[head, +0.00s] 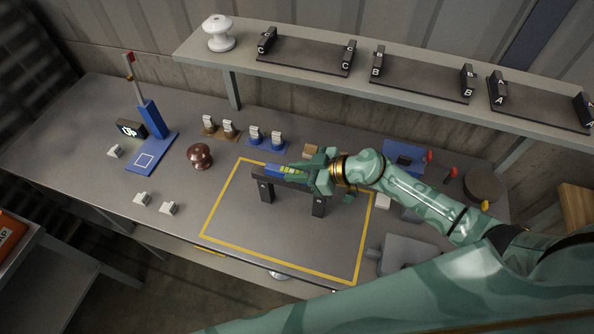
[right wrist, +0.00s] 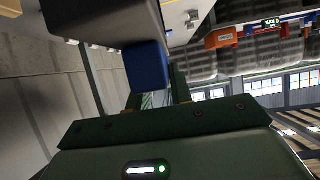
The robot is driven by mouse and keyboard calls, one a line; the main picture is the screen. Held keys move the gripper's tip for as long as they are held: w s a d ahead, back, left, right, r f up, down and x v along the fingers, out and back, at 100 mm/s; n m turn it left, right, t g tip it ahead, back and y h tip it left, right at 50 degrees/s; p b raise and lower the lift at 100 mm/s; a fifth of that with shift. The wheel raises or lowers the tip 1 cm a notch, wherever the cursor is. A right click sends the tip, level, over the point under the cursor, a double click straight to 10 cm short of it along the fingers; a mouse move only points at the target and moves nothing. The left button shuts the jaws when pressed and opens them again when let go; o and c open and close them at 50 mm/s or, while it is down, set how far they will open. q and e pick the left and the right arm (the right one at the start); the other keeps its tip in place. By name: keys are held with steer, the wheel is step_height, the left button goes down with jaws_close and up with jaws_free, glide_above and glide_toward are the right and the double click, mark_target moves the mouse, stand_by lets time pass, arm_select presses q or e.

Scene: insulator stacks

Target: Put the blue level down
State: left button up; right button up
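The blue level (head: 272,169), with yellow-green marks along it, lies along the top of a dark crossbar (head: 258,178) on two black posts. My right gripper (head: 310,174) comes in from the right and is shut on the level. In the right wrist view the level's blue end (right wrist: 148,66) shows between my fingers (right wrist: 158,96), close to the dark bar (right wrist: 100,18). I cannot tell whether the level touches the bar. The gripper hides the level's right part. My left gripper is not in view.
A yellow outline (head: 222,204) surrounds the bar on the grey bench. A brown insulator (head: 200,156) and a blue stand (head: 152,148) are to the left. Blue and brown bases with pale pieces stand behind. A shelf (head: 330,72) overhangs the back. The outline's front is clear.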

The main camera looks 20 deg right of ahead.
steer(key=o, duration=0.4)
steer(key=p+v, duration=0.2)
steer(key=v, duration=1)
steer(key=shift+r, duration=0.1)
